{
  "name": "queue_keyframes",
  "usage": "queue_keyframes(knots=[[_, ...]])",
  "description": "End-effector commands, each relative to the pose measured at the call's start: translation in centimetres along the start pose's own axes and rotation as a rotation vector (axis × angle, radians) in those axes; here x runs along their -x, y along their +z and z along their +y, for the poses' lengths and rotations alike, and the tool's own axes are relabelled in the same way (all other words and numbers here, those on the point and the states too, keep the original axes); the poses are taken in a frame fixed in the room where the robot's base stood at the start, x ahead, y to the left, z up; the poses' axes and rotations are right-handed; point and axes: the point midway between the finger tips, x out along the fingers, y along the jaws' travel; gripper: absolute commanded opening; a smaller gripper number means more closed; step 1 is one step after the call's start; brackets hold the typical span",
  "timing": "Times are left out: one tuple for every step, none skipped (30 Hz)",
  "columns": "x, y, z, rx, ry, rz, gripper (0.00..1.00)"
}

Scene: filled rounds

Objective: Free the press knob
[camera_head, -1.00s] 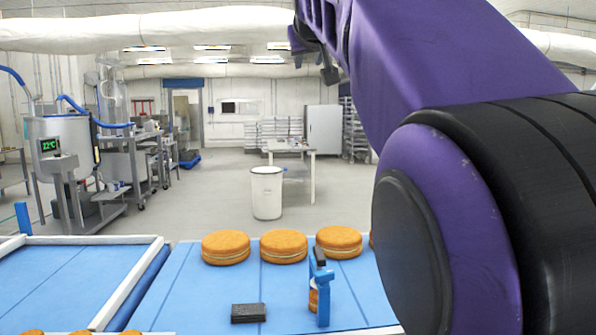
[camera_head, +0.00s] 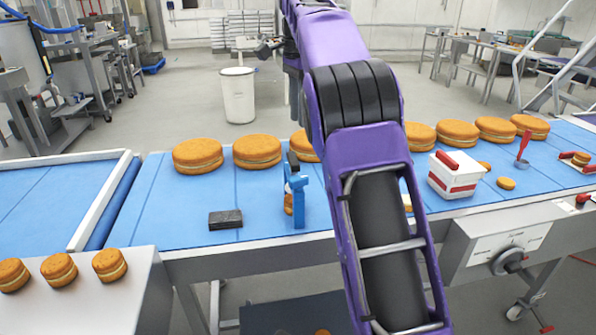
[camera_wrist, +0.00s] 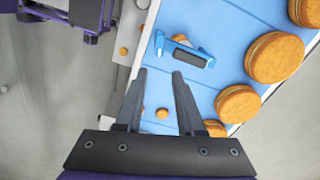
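The press (camera_head: 298,200) is a small blue upright frame with a black knob (camera_head: 293,158) on top. It stands near the front edge of the blue belt, with a small orange-brown round at its side. The blue press also shows in the wrist view (camera_wrist: 190,52), with a dark piece on it, beyond and a little right of my fingertips. My gripper (camera_wrist: 158,72) has its two dark fingers apart and nothing between them. It is clear of the press.
A black block (camera_head: 225,219) lies left of the press. Large filled rounds (camera_head: 197,155) line the belt's far side. A white-red box (camera_head: 456,174) stands right of my arm. Small rounds (camera_head: 59,269) sit on a front-left table. The belt (camera_head: 160,215) left of the block is clear.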

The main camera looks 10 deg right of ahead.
Motion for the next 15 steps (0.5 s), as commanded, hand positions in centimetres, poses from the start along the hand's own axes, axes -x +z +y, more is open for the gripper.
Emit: queue_keyframes(knots=[[-0.6, 0.0, 0.1, 0.000, 0.002, 0.000, 0.38], [-1.0, 0.0, 0.1, 0.001, 0.003, 0.000, 0.38], [-1.5, 0.1, 0.1, 0.001, 0.002, 0.000, 0.38], [-1.9, 0.1, 0.2, 0.001, 0.002, 0.001, 0.38], [-2.5, 0.1, 0.1, 0.001, 0.003, 0.001, 0.38], [-3.2, 0.1, 0.1, 0.002, 0.003, 0.001, 0.38], [-3.7, 0.1, 0.1, 0.002, 0.003, 0.001, 0.38], [-4.2, 0.1, 0.1, 0.002, 0.003, 0.001, 0.38], [-4.9, 0.1, 0.1, 0.002, 0.002, 0.001, 0.38], [-5.6, 0.1, 0.1, 0.002, 0.003, 0.001, 0.38], [-6.3, 0.1, 0.1, 0.002, 0.002, 0.001, 0.38], [-7.1, 0.1, 0.1, 0.002, 0.002, 0.001, 0.38], [-7.8, 0.1, 0.2, 0.002, 0.003, 0.001, 0.38], [-8.6, 0.0, 0.1, 0.002, 0.002, 0.002, 0.38], [-9.5, 0.0, 0.1, 0.002, 0.001, 0.002, 0.38]])
